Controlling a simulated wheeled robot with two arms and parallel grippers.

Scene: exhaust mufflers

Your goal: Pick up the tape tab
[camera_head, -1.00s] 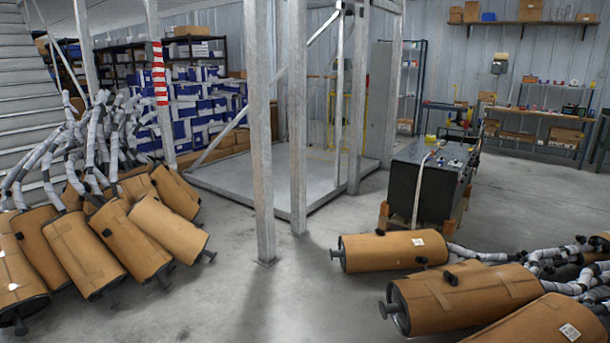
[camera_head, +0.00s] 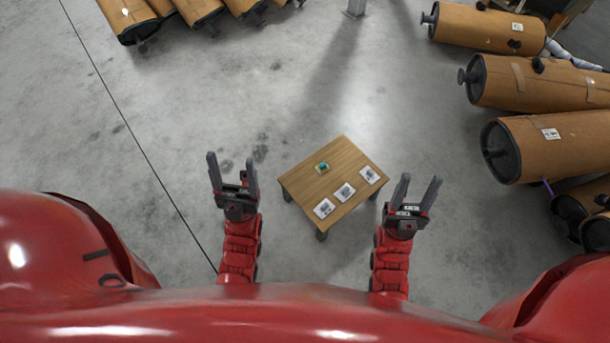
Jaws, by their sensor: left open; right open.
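A small wooden table (camera_head: 346,154) stands on the floor in front of me. A small teal-green item on a pale yellowish base (camera_head: 322,167) lies on its far left part; it may be the tape tab, but it is too small to tell. My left gripper (camera_head: 231,166) is open and empty, left of the table and apart from it. My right gripper (camera_head: 419,184) is open and empty, just right of the table and apart from it.
Brown-wrapped mufflers lie at the right (camera_head: 545,146) and top left (camera_head: 128,18). A grey post foot (camera_head: 355,10) stands at the top. Floor left of the table is clear.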

